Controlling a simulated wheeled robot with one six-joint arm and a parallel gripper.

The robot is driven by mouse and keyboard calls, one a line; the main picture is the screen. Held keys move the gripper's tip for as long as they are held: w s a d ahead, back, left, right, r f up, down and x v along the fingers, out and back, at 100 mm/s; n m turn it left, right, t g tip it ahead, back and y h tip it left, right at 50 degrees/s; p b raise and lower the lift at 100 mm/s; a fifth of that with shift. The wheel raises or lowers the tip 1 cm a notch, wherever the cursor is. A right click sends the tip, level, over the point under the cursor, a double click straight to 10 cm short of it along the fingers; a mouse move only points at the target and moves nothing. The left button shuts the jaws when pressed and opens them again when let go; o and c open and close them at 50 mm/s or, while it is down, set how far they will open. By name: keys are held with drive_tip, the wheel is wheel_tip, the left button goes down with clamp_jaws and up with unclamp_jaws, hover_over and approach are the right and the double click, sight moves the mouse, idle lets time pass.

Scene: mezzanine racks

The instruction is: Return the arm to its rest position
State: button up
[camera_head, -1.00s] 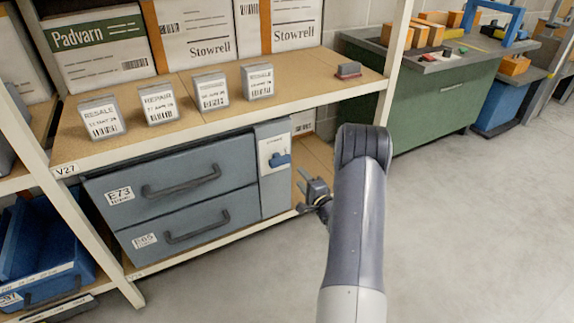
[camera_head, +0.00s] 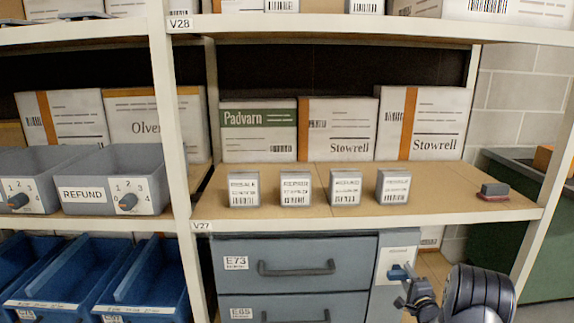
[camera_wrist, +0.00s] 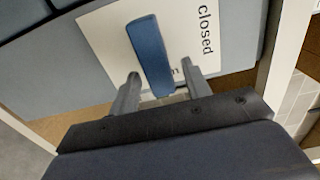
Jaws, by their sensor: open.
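My gripper (camera_head: 411,291) is at the lower right of the head view, in front of the drawer unit's narrow side panel (camera_head: 395,262). In the wrist view my gripper (camera_wrist: 160,88) is open, with its two fingers apart and nothing held. A blue lever (camera_wrist: 148,52) on a white plate (camera_wrist: 108,38) reading "closed" lies just beyond the fingers, its lower end showing between the fingertips. I cannot tell whether they touch. My arm's wrist end shows at the lower right of the head view.
Shut grey-blue drawers (camera_head: 296,268) sit under the shelf board (camera_head: 262,217). Several small labelled blocks (camera_head: 296,190) and a stamp-like item (camera_head: 494,191) stand on the board. A white rack upright (camera_head: 541,225) rises to the right of my arm. Blue bins (camera_head: 148,285) fill the lower left.

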drive_tip(key=s+p, duration=0.2)
drive_tip(key=s, duration=0.8)
drive_tip(key=w+b, duration=0.2)
drive_tip(key=w, duration=0.8)
drive_tip(key=shift+f, duration=0.1)
drive_tip(key=n, duration=0.2)
drive_tip(key=r+n, duration=0.1)
drive_tip(key=n, duration=0.1)
drive_tip(key=shift+b, duration=0.4)
drive_tip(key=shift+a+n, duration=0.1)
drive_tip(key=shift+n, duration=0.2)
